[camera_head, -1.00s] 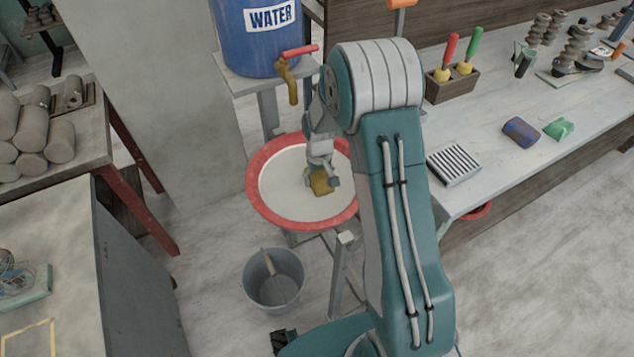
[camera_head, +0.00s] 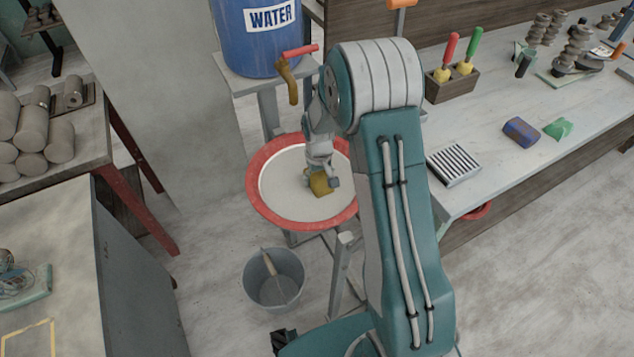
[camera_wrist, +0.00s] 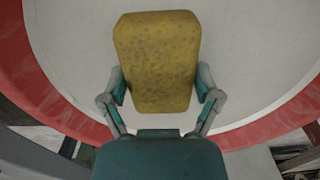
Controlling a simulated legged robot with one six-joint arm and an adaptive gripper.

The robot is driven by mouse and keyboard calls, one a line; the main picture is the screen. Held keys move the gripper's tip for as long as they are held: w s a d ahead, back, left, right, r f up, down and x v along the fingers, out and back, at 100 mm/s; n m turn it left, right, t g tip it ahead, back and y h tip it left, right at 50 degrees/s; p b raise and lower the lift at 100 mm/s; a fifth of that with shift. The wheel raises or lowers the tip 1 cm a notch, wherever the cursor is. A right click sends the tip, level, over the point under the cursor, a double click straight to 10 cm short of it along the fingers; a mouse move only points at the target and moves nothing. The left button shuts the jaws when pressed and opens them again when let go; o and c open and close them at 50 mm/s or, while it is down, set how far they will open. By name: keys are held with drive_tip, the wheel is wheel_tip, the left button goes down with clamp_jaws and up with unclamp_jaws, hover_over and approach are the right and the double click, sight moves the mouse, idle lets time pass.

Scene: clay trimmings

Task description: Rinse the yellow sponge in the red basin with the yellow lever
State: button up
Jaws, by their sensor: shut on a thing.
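The yellow sponge (camera_head: 320,184) is in my gripper, inside the outline of the red basin (camera_head: 258,203) as seen from above. In the wrist view the sponge (camera_wrist: 157,60) has dark specks, and my gripper (camera_wrist: 160,90) is shut on its two sides. The basin's red rim (camera_wrist: 45,90) surrounds a pale inside. I cannot tell whether the sponge touches the basin floor. A tap with a red lever (camera_head: 300,50) and a brass spout (camera_head: 289,82) sits on the blue water barrel (camera_head: 250,40), above and behind the basin. I see no yellow lever.
A grey bucket (camera_head: 273,285) stands on the floor below the basin. A workbench on the right holds a ribbed tray (camera_head: 454,165), a blue block (camera_head: 521,132) and a green piece (camera_head: 558,129). Clay rolls (camera_head: 45,135) lie on a table at left.

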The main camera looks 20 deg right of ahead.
sight(318, 175)
drive_tip(key=shift+w+d+r, duration=0.1)
idle(0.3)
drive_tip(key=shift+r, duration=4.5)
